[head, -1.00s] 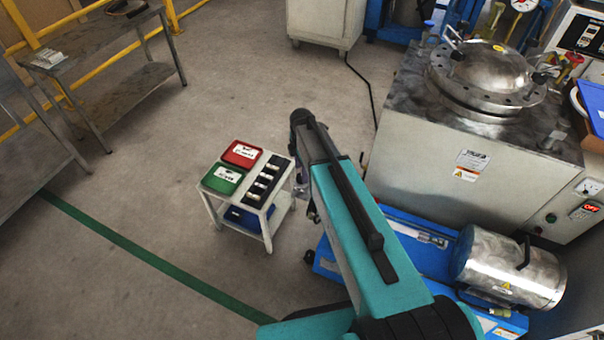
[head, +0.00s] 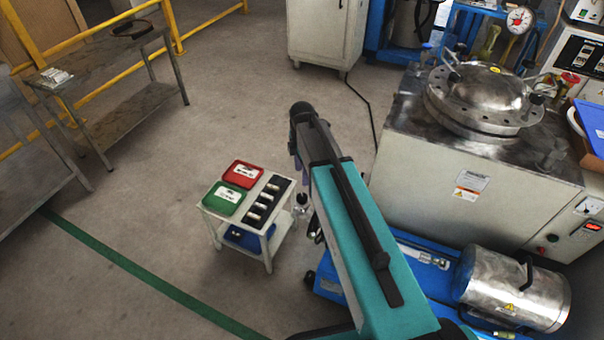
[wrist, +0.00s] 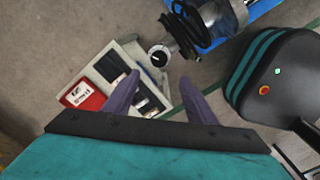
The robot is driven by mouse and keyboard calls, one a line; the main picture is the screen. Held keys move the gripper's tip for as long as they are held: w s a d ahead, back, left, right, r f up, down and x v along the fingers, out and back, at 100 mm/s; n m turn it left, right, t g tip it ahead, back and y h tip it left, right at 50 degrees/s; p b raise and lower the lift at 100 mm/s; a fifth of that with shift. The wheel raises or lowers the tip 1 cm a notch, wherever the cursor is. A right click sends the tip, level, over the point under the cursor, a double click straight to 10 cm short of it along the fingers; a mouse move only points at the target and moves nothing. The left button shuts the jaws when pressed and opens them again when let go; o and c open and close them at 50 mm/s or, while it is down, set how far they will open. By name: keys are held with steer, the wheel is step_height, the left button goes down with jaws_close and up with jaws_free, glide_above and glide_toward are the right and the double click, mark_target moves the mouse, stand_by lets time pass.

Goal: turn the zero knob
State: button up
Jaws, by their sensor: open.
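My gripper (wrist: 159,78) is open and empty in the wrist view, its two purple fingers spread apart. A round white dial-like face with a dark centre (wrist: 160,56) lies just past the fingertips. It seems to join a shiny metal fitting. I cannot tell whether it is the zero knob or how far below the fingers it is. In the head view my arm hides most of the gripper, and no zero knob can be made out.
A small white cart (head: 268,249) with a red box (head: 242,173) and a green box (head: 225,198) stands left of my arm. A steel cylinder (head: 515,285) lies on the blue base at right. A large tank cabinet (head: 430,170) stands behind. Floor at left is open.

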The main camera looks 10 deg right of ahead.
mark_target(302, 197)
steer(key=shift+n, duration=0.3)
steer(key=n+p, duration=0.5)
steer(key=p, duration=0.1)
steer(key=shift+w, duration=0.1)
stand_by(0.4)
steer(key=shift+f, duration=0.1)
stand_by(0.3)
steer(key=shift+f+p, duration=0.5)
steer(key=shift+f, duration=6.3)
steer(key=shift+c, duration=0.2)
steer(key=c, duration=1)
